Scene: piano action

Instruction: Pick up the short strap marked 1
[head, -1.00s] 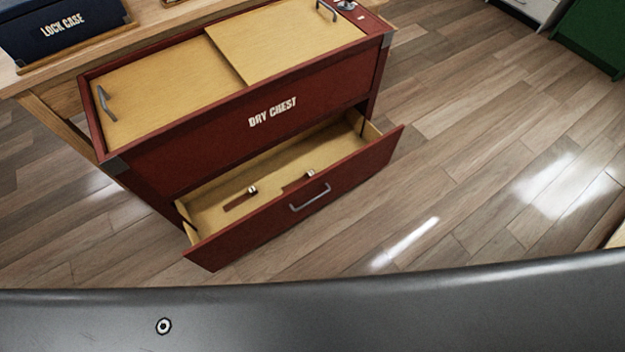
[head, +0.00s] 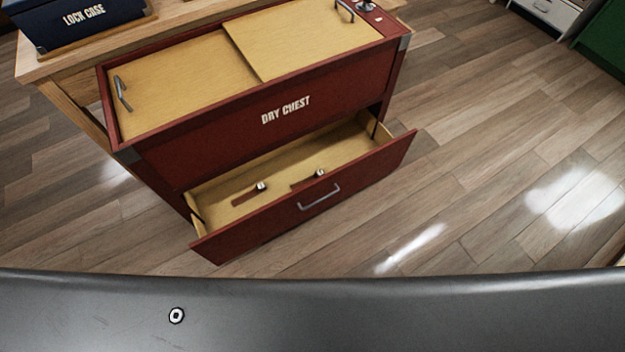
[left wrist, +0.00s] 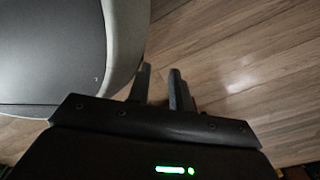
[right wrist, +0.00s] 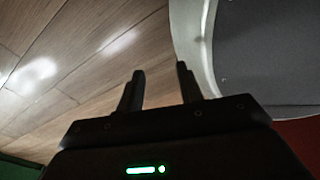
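Two small brown straps lie in the open lower drawer (head: 228,193) of the red dry chest (head: 210,150), each with a pale tag at one end. One is the left strap (head: 248,197); the other is the right strap (head: 305,183), partly hidden by the drawer front. Marks on the tags are too small to read, so I cannot tell which is 1. My left gripper (left wrist: 160,75) is open and empty over bare floor in the left wrist view. My right gripper (right wrist: 162,78) is open and empty over floor in the right wrist view. Neither gripper is in the head view.
The chest top has wooden panels (head: 310,35) with grey handles. A blue lock case (head: 70,22) sits on a wooden bench (head: 60,68) at left. Floor (head: 480,180) to the right of the chest is clear. A green cabinet (head: 605,45) stands at far right.

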